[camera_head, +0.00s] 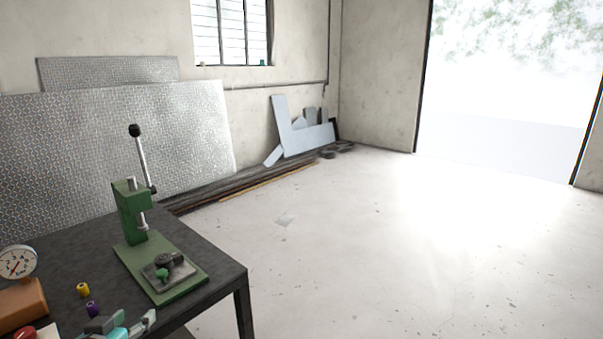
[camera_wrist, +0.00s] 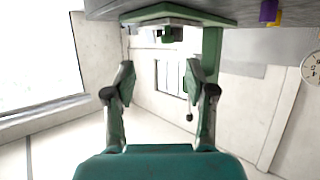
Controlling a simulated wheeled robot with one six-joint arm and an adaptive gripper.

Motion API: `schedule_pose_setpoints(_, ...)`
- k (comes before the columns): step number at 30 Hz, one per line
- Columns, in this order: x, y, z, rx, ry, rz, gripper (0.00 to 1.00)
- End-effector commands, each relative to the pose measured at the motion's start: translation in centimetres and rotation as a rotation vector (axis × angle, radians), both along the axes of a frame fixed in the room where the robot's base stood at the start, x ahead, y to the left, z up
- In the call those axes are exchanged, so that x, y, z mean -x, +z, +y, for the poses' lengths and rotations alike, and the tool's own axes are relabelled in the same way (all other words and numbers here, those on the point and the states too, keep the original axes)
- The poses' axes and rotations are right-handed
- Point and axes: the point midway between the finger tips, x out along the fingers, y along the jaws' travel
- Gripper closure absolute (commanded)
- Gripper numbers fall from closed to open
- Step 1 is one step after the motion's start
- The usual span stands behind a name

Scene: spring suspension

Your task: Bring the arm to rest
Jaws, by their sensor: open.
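My gripper (camera_head: 122,322) shows at the bottom left of the head view, low by the front part of the dark table (camera_head: 60,253). In the wrist view my gripper (camera_wrist: 159,80) has its two green and grey fingers spread apart, with nothing between them. The wrist picture is upside down. The green press (camera_head: 130,205) stands on the table beyond my gripper, its black-knobbed lever raised. The press (camera_wrist: 212,50) also shows in the wrist view, past the fingers and apart from them. A small green piece (camera_head: 162,274) is on the grey plate of the press base.
A yellow spool-like part (camera_head: 83,290) and a purple one (camera_head: 93,309) stand close to my gripper. A dial gauge (camera_head: 16,262), a brown block (camera_head: 20,305) and a red item (camera_head: 24,333) are at the left. The floor (camera_head: 400,250) right of the table is clear.

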Motion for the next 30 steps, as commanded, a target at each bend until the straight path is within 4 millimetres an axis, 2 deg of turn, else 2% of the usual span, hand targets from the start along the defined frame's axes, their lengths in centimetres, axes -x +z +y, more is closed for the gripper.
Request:
schedule_pose_setpoints(7,-0.6,-3.3,-2.4,0.024,0.023,-0.001,0.45)
schedule_pose_setpoints(14,-1.1,-8.4,-6.3,0.057,0.055,0.002,0.45)
schedule_pose_setpoints(22,-0.1,-17.0,-14.9,0.101,0.113,0.009,0.45)
schedule_pose_setpoints(30,3.6,-23.9,-23.9,0.119,0.16,0.016,0.45)
